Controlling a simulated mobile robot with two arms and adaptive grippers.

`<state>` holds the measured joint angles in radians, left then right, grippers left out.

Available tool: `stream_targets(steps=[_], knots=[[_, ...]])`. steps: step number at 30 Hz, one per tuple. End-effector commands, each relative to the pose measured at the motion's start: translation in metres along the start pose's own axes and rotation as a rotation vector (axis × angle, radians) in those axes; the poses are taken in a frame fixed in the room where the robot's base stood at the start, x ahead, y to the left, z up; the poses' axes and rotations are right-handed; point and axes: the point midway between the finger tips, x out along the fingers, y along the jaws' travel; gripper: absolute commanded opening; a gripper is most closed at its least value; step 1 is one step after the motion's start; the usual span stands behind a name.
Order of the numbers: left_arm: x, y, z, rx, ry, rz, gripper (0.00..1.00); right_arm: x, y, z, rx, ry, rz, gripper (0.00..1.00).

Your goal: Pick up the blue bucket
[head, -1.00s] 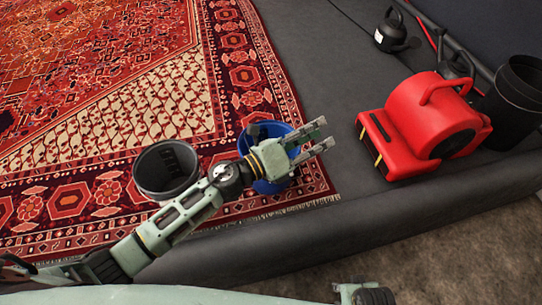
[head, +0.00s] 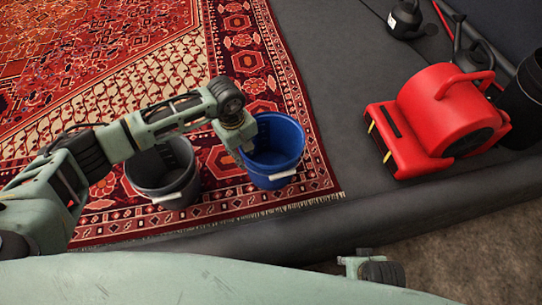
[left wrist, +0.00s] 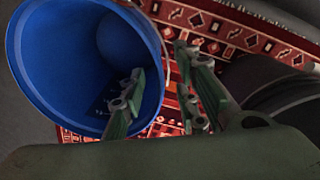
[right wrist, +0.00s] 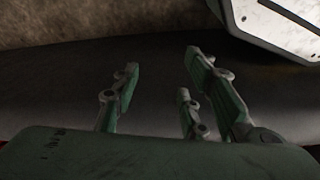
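The blue bucket (head: 284,160) stands upright on the rug, with a white grip on its handle hanging at the near side. My left gripper (head: 243,150) points down at its left rim. In the left wrist view the blue bucket (left wrist: 40,60) fills the left side. There the left gripper (left wrist: 162,62) is open, one finger over the bucket's inside and the other outside the rim. Whether either finger touches the wall cannot be told. My right gripper (right wrist: 161,62) is open and empty over the dark border. A dark rounded shape shows inside the bucket.
A grey bucket (head: 150,183) stands close to the left of the blue one, beneath my left arm. A red blower (head: 440,118) stands on the right, with a black bin (head: 525,100) beside it. A raised dark border (head: 400,212) runs along the near side.

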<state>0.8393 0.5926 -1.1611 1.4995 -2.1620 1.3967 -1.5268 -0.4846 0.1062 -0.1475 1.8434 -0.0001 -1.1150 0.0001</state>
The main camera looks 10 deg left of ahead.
Motion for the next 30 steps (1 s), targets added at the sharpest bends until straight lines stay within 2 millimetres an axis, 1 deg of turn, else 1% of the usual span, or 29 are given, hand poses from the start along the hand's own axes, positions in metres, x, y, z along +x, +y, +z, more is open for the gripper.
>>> stream_targets(steps=[1, 3, 7, 11, 17, 27, 30], knots=[[0.009, 0.002, 0.000, -0.001, -0.003, 0.000, 0.29, -0.003, 0.001, -0.002, 0.000, 0.005, 0.001, 0.40], [0.020, 0.005, -0.001, -0.002, -0.004, 0.000, 0.29, -0.009, 0.001, -0.005, 0.001, 0.009, 0.001, 0.40], [0.038, 0.006, -0.002, -0.001, -0.004, 0.001, 0.29, -0.019, 0.001, -0.010, 0.002, 0.015, 0.002, 0.40], [0.045, 0.007, -0.002, -0.001, -0.004, 0.003, 0.29, -0.024, 0.002, -0.011, 0.002, 0.015, 0.003, 0.40], [0.045, 0.007, -0.003, -0.001, -0.003, 0.004, 0.29, -0.025, 0.002, -0.012, 0.003, 0.015, 0.003, 0.40], [0.045, 0.007, -0.002, -0.001, -0.003, 0.004, 0.00, -0.025, 0.001, -0.012, 0.003, 0.015, 0.002, 0.40], [0.045, 0.007, -0.002, -0.001, -0.003, 0.004, 0.00, -0.025, 0.001, -0.012, 0.002, 0.015, 0.002, 0.40]])
